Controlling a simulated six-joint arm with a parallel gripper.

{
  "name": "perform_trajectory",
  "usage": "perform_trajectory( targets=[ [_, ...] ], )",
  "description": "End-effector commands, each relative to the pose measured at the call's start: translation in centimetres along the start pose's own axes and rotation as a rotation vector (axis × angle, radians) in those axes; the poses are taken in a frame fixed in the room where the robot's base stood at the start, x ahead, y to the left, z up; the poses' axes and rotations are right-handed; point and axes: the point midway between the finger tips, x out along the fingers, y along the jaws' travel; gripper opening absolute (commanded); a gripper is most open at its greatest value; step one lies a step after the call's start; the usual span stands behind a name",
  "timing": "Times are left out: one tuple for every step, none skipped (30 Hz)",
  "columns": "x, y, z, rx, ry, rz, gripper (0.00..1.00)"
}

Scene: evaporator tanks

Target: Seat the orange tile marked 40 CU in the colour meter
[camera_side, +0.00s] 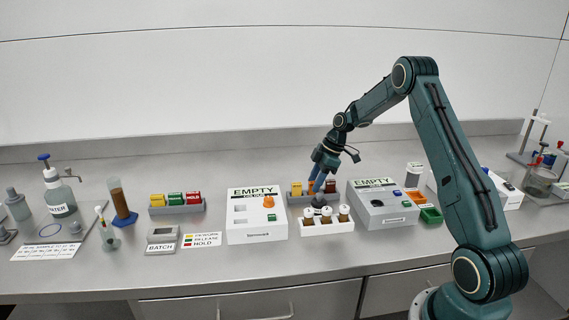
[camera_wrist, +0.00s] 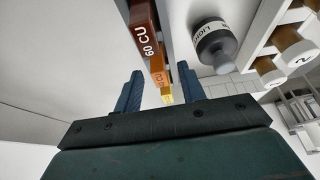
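The orange tile (camera_wrist: 157,73) stands in a row between a brown tile marked 60 CU (camera_wrist: 146,30) and a yellow tile (camera_wrist: 167,95). Its marking is too blurred to read fully. The tile rack (camera_side: 309,200) is at mid bench in the side view, with my gripper (camera_side: 316,188) down over its middle and partly hiding the tiles. In the wrist view my gripper (camera_wrist: 160,90) is open, its blue fingers on either side of the row; contact with the orange tile cannot be told. A white box labelled EMPTY (camera_side: 256,232), apparently the colour meter, stands left of the rack.
A white rack of capped vials (camera_side: 327,228) stands close in front of the tile rack, with a grey bottle (camera_wrist: 212,45) beside the tiles. Another box labelled EMPTY (camera_side: 382,212) is to the right. A rack of coloured blocks (camera_side: 177,209) stands at left.

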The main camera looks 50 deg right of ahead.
Motion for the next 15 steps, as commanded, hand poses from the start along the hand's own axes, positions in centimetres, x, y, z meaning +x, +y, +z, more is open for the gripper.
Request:
perform_trajectory(
  targets=[
    [0.12,-0.01,-0.01,0.0,0.0,0.0,0.4],
    [0.14,-0.01,-0.01,0.0,0.0,0.0,0.4],
    [0.14,0.0,-0.01,0.0,0.0,0.0,0.4],
    [0.13,0.0,-0.01,0.0,0.0,0.0,0.4],
    [0.13,0.0,-0.01,0.0,0.0,0.0,0.4],
    [0.12,0.0,-0.01,0.0,0.0,0.0,0.4],
    [0.12,0.0,0.0,0.0,0.0,0.0,0.4],
    [0.11,0.0,0.0,0.0,0.0,0.0,0.4],
    [0.11,0.0,0.0,0.0,0.0,0.0,0.4],
    [0.11,0.0,0.0,0.0,0.0,0.0,0.4],
    [0.11,0.0,0.0,0.0,0.0,0.0,0.4],
    [0.1,0.0,0.0,0.0,0.0,0.0,0.4],
    [0.1,0.0,0.0,0.0,0.0,0.0,0.4],
    [0.1,0.0,0.0,0.0,0.0,0.0,0.4],
    [0.09,0.01,0.0,0.0,0.0,0.0,0.4]
  ],
)
